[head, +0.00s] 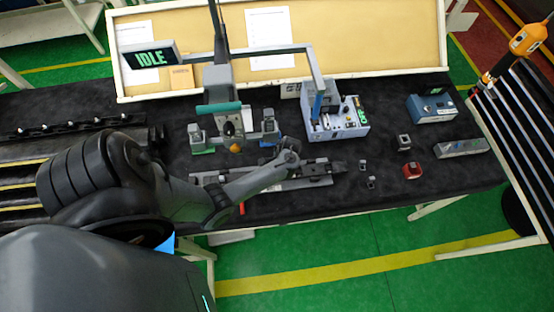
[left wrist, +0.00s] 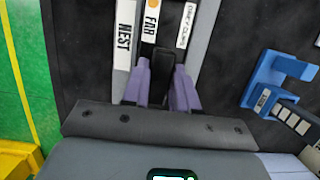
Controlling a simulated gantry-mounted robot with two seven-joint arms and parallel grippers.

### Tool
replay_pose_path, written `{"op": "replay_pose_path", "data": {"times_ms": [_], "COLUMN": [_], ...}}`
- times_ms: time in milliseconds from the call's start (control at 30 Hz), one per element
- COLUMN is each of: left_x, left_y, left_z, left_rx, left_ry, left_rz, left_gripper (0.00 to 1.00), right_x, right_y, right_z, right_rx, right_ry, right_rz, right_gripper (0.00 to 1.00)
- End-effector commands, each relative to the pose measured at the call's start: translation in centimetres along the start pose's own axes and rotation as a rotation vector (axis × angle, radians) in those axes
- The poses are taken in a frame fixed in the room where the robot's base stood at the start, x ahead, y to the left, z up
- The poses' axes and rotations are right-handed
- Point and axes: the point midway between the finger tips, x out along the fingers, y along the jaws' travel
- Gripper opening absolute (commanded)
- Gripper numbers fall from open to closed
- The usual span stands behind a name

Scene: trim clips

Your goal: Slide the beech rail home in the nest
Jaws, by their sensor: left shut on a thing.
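The long grey fixture (head: 265,185) lies across the front middle of the bench in the head view. In the left wrist view, a strip labelled NEST (left wrist: 124,35) runs along its left side. My left gripper (left wrist: 158,92) has its two purple fingers shut around a dark piece (left wrist: 160,72) between the labelled strips. In the head view my left gripper (head: 290,158) is low over the fixture, its fingertips hard to make out. I cannot pick out a wood-coloured rail, or tell whether the dark piece belongs to it. My right gripper is not in view.
A grey press-like station with a teal bar (head: 219,107) stands behind the fixture. A blue bracket (left wrist: 272,82) sits right of the fingers. Small grey blocks and a red piece (head: 412,171) lie on the dark mat at right.

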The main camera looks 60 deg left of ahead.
Motion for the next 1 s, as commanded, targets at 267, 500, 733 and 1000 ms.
{"op": "replay_pose_path", "data": {"times_ms": [267,500,733,1000], "left_x": [0.19,0.16,0.25,0.44], "left_y": [0.07,0.05,0.08,0.12], "left_z": [0.11,0.15,0.48,1.02], "left_rx": [0.001,0.0,0.0,0.0], "left_ry": [-0.003,-0.003,-0.004,-0.005], "left_rz": [0.001,0.001,0.002,0.003], "left_gripper": [0.0,0.0,0.0,0.0], "right_x": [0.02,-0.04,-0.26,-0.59], "right_y": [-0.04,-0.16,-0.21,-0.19], "right_z": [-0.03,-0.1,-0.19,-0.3], "right_rx": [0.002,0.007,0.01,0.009], "right_ry": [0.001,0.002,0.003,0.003], "right_rz": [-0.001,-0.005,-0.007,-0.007], "right_gripper": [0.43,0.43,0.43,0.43]}}
